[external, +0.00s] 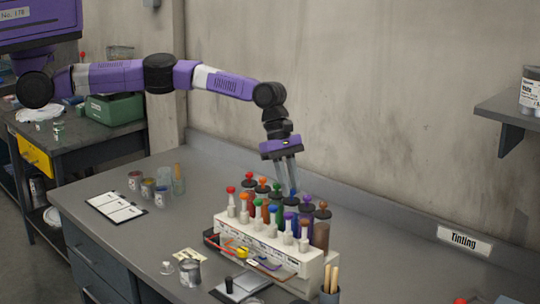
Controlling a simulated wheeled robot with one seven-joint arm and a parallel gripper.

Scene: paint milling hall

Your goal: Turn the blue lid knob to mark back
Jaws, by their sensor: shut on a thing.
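The blue lid knob (291,200) sits on top of a dark canister in the back row of a tinting rack (262,238). My gripper (292,191) reaches down from above, with its two fingers pointing down and shut on this knob. The fingers cover much of the knob. The marks around the lid and the way the knob points are too small to tell. Another blue cap (273,209) tops a small white bottle in the front row.
Red, orange, green, purple (307,199) and brown (323,207) knobs stand close on both sides. Small bottles with coloured caps stand in front. A cup with wooden sticks (330,292) is at the front right. The bench's middle left, around a clipboard (116,207), is mostly clear.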

